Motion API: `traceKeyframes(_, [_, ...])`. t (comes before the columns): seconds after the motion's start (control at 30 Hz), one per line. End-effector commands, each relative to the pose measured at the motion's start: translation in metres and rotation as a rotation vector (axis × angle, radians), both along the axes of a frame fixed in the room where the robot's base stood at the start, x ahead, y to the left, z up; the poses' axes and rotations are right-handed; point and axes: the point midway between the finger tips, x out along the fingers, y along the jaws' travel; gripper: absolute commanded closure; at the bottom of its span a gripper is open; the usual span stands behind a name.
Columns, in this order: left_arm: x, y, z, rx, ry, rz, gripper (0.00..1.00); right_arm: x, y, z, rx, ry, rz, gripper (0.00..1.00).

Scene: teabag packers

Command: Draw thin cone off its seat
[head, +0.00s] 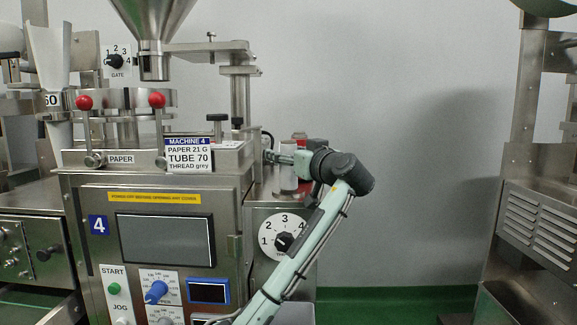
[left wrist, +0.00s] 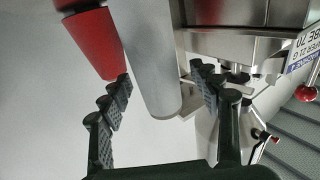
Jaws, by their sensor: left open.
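A slim pale grey cone (head: 289,180) stands on the right side of the machine top in the head view, partly covered by my arm. The cone's seat is hidden. My right gripper is not in view.
The machine's label plate (head: 189,155) and red-knobbed levers (head: 157,101) stand left. Open wall lies right.

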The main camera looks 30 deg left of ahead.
Motion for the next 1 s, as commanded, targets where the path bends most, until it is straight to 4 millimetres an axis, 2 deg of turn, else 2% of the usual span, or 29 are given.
traceKeyframes(0.07, [0.0, 0.0, 0.0, 0.0, 0.0, 0.0, 0.44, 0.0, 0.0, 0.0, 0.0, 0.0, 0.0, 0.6])
traceKeyframes(0.43, [0.0, 0.0, 0.0, 0.0, 0.0, 0.0, 0.9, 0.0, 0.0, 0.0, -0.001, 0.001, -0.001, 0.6])
traceKeyframes(0.67, [0.0, 0.0, 0.001, 0.001, 0.0, 0.0, 0.92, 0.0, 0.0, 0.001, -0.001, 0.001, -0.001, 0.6])
traceKeyframes(0.77, [0.0, -0.001, 0.008, 0.0, -0.002, 0.0, 0.92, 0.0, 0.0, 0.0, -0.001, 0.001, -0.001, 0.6])
traceKeyframes(1.0, [0.0, -0.001, 0.053, -0.001, -0.005, 0.0, 0.92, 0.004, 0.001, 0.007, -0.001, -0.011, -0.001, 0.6])
